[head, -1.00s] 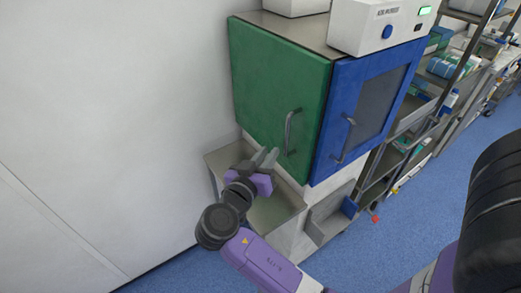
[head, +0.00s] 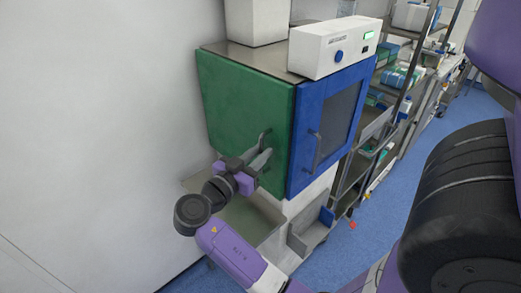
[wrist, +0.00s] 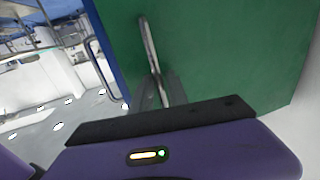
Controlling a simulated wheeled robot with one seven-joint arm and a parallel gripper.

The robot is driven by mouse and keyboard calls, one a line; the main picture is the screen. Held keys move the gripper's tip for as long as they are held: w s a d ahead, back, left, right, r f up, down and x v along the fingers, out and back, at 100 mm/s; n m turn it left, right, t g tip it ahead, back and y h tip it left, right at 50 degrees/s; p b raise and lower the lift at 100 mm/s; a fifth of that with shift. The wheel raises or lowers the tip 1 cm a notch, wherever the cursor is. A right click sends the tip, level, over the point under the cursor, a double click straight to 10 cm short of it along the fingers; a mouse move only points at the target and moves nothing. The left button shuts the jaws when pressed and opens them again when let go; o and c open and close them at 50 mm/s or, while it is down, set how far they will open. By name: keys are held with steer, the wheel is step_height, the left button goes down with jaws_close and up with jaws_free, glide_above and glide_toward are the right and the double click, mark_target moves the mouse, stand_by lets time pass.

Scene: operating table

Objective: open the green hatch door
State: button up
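The green hatch door (head: 240,105) is on the left front of a wall cabinet and looks closed. It fills much of the wrist view (wrist: 220,50). Its grey bar handle (head: 262,138) is upright near the door's right edge; it also shows in the wrist view (wrist: 148,42). My gripper (head: 262,160) is at the lower part of this handle. In the wrist view the fingertips (wrist: 160,88) lie close about the handle's lower end. The gap between the fingers is small, and I cannot tell whether they press on the bar.
A blue door (head: 302,135) with a dark window and its own handle (head: 316,150) adjoins on the right. A white device (head: 330,47) stands on top. A metal tray (head: 245,220) is below the green door. Shelves stand right; a white wall (head: 100,110) is left.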

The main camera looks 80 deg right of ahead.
steer(key=shift+d, duration=0.2)
jaws_close()
stand_by(1.3)
